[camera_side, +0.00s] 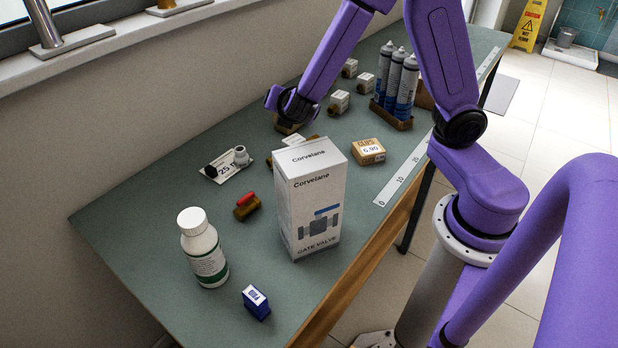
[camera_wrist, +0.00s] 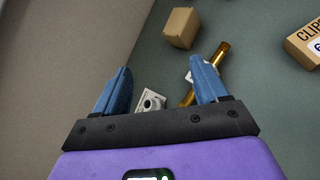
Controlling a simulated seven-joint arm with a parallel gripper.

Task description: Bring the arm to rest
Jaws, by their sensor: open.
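My purple arm reaches over the green-topped workbench (camera_side: 140,230). In the side view its dark wrist end is above the bench's far-left side, and the fingers cannot be made out there. In the wrist view my gripper (camera_wrist: 160,78) shows two blue fingers spread wide apart with nothing held between them. Beyond and below the fingers are a small grey-white fitting (camera_wrist: 151,101), a brass tube (camera_wrist: 220,54) partly hidden by the right finger, and a plain cardboard block (camera_wrist: 182,27).
A tall Corvelane gate valve box (camera_side: 312,205), a white bottle (camera_side: 203,248) and a small blue box (camera_side: 256,302) stand at the near end. A wall borders the left.

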